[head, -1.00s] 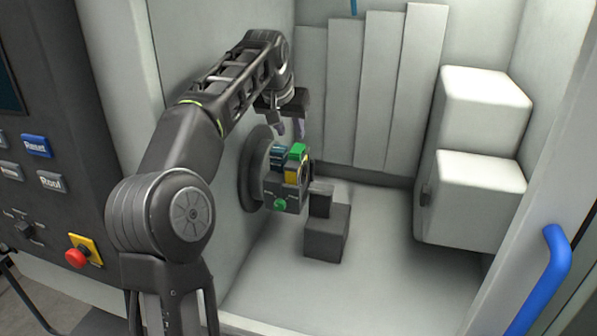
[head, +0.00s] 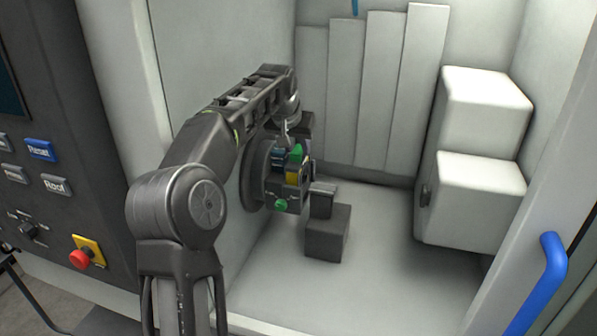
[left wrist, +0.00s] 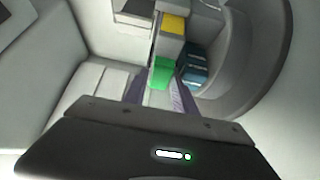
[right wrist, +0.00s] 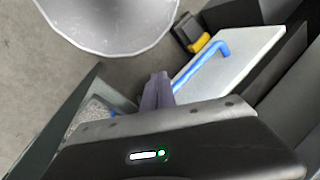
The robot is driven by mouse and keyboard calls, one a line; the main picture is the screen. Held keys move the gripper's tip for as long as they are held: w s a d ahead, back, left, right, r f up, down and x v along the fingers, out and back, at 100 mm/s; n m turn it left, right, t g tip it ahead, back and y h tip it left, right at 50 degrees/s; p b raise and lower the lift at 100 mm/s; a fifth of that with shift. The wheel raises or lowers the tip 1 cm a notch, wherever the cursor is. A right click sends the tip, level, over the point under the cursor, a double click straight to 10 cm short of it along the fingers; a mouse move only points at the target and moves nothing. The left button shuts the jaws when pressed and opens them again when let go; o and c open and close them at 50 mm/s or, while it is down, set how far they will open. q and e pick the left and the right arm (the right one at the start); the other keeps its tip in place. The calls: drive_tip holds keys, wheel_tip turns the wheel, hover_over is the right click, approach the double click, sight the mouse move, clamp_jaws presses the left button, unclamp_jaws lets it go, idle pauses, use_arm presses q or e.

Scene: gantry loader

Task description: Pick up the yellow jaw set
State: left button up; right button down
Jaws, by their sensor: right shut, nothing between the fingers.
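The yellow jaw set (head: 292,177) sits on the dark round chuck (head: 250,178) on the machine's left wall. In the left wrist view the yellow jaw set (left wrist: 173,25) is beyond the green jaw set (left wrist: 161,73), with the blue one (left wrist: 195,75) to the right. My left gripper (left wrist: 159,92) is open, its purple fingers apart on either side of the green jaw set. In the head view its fingers are partly hidden near the green jaw set (head: 295,153), above the yellow one. My right gripper (right wrist: 156,90) is shut and empty, away from the chuck.
A dark stepped block (head: 327,233) stands on the chamber floor right of the chuck. White boxes (head: 480,200) stand at the right. A blue door handle (head: 545,275) is at the front right. The floor between is clear.

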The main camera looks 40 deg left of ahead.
use_arm(q)
drive_tip(key=shift+w+f, duration=0.2)
drive_tip(key=shift+f, duration=0.1)
idle(0.4)
clamp_jaws()
drive_tip(key=shift+r, duration=0.1)
idle(1.1)
